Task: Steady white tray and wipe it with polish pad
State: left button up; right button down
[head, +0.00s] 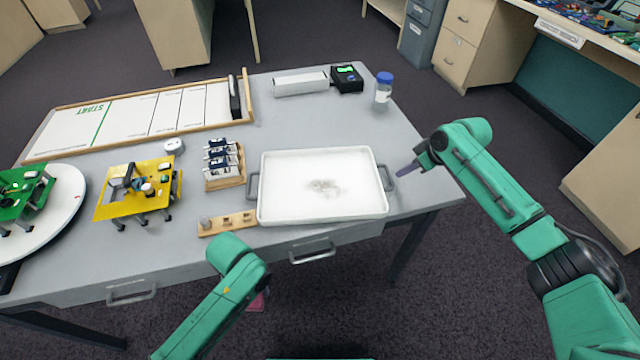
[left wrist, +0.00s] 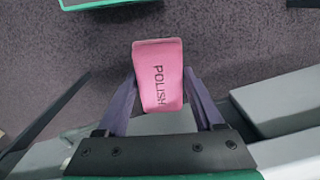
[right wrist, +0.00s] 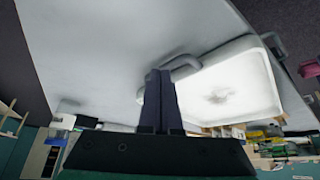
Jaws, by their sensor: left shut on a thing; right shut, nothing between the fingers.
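The white tray (head: 322,214) lies flat on the grey table, with a dark smudge (head: 325,187) near its middle and a grey handle on each side. My right gripper (head: 400,174) is shut and empty beside the tray's right handle (head: 389,178). In the right wrist view its fingers (right wrist: 160,75) overlap the handle (right wrist: 186,62); I cannot tell whether they touch. My left gripper (left wrist: 160,85) is shut on the pink polish pad (left wrist: 160,65), marked POLISH. In the head view the pad (head: 258,303) shows below the table's front edge, mostly behind my left arm.
Left of the tray stand a wooden rack (head: 226,180), a wooden strip with pegs (head: 226,223) and a yellow stand (head: 135,190). A blue-capped jar (head: 384,88) and a black device (head: 347,78) stand behind. The table's right edge is close to my right gripper.

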pick_arm(q)
jog(key=shift+f+b, duration=0.6)
pick_arm(e)
jog(key=shift+f, duration=1.15)
